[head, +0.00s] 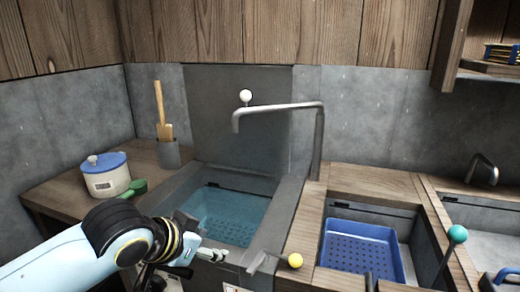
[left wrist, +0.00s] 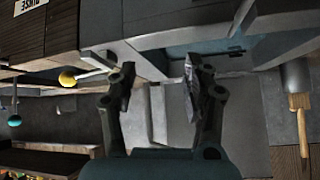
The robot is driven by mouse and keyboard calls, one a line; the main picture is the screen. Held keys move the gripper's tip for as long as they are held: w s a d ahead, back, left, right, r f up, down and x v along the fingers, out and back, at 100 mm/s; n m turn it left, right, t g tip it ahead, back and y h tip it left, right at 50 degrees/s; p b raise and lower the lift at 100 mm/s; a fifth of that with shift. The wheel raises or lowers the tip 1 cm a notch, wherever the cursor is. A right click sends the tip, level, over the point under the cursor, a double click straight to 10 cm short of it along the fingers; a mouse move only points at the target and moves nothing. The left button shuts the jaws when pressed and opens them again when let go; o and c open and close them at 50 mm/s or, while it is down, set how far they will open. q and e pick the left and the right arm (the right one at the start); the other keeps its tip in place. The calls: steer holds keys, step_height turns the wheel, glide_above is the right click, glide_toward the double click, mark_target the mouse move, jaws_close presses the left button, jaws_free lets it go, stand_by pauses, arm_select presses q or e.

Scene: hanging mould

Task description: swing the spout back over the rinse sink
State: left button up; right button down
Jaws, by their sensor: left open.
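The grey spout (head: 280,107) rises from a post (head: 318,150) behind the sinks and bends left. Its down-turned tip hangs above the left sink, which holds bluish water (head: 225,215). A white ball (head: 246,95) shows just above the spout. The middle sink holds a blue perforated basket (head: 362,250). A RINSE sign (left wrist: 40,5) shows upside down in the left wrist view; which sink it marks is hard to tell. My left gripper (head: 195,243) is at the front of the left sink, well short of the spout. Its jaws (left wrist: 160,85) are open and empty.
A yellow-knobbed lever (head: 295,260) stands right of my left gripper, and a teal-knobbed lever (head: 457,234) farther right. A blue-lidded pot (head: 106,175) and a utensil holder (head: 168,153) stand on the left counter. A wooden shelf (head: 485,68) hangs top right.

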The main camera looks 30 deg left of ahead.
arm_select(q)
steer(key=w+a+r+t+h, duration=0.1)
steer(key=w+a+r+t, duration=0.4)
steer(key=w+r, duration=0.5)
steer(key=t+h, duration=0.1)
steer(key=t, duration=0.3)
glide_toward(245, 106)
steer(key=w+b, duration=0.3)
steer(key=w, duration=0.1)
steer(key=w+b, duration=0.3)
steer(key=w, duration=0.2)
steer(key=shift+w+d, duration=0.25)
steer(key=shift+w, duration=0.5)
arm_select(e)
step_height(245, 106, down, 6)
steer(key=s, duration=0.1)
steer(key=shift+s+d+f, duration=0.15)
arm_select(q)
steer(key=shift+s, duration=0.1)
steer(key=c, duration=0.9)
steer(key=shift+d, duration=0.1)
jaws_close()
